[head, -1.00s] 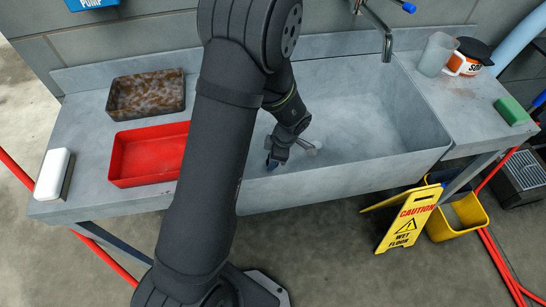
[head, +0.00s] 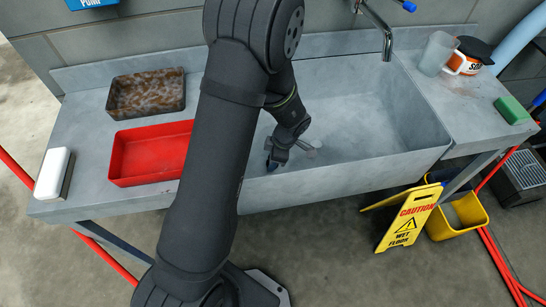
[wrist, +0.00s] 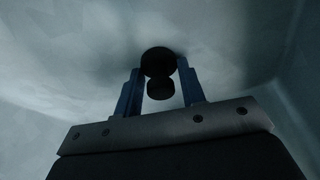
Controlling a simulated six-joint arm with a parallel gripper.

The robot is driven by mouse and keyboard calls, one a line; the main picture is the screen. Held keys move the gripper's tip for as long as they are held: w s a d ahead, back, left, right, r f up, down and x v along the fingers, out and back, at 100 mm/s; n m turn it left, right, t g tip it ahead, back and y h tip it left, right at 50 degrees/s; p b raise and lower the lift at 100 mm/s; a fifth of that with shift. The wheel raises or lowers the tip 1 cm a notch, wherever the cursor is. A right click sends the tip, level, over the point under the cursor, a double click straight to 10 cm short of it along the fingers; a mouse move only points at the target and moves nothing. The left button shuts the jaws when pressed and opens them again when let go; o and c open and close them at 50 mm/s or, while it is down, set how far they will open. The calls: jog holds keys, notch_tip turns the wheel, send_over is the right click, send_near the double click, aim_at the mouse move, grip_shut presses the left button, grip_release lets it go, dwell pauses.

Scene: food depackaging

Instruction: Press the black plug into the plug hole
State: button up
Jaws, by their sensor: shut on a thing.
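My gripper (wrist: 161,88) is down inside the sink basin (head: 400,112), near its front left, beyond the front wall. In the wrist view the black plug (wrist: 158,60) sits between the two blue fingers, which are closed on it. The plug shows as a dark disc with a smaller round knob (wrist: 160,89) on the gripper side. The disc lies close against the pale basin surface; I cannot tell whether it touches. In the head view my gripper (head: 271,163) hides the plug. I cannot make out the plug hole in either view.
Left of the basin are a red tray (head: 125,181), a brown-stained tray (head: 146,112) and a white block (head: 52,172). The tap (head: 386,40) overhangs the back. The basin's right half is clear.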

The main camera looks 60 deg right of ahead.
jog(key=shift+f, duration=0.2)
jog(key=o, duration=1.1)
jog(key=v, duration=1.7)
jog(key=shift+r, duration=0.25)
jog(key=x, duration=1.7)
jog(key=shift+f, duration=0.25)
jog(key=shift+r, duration=0.2)
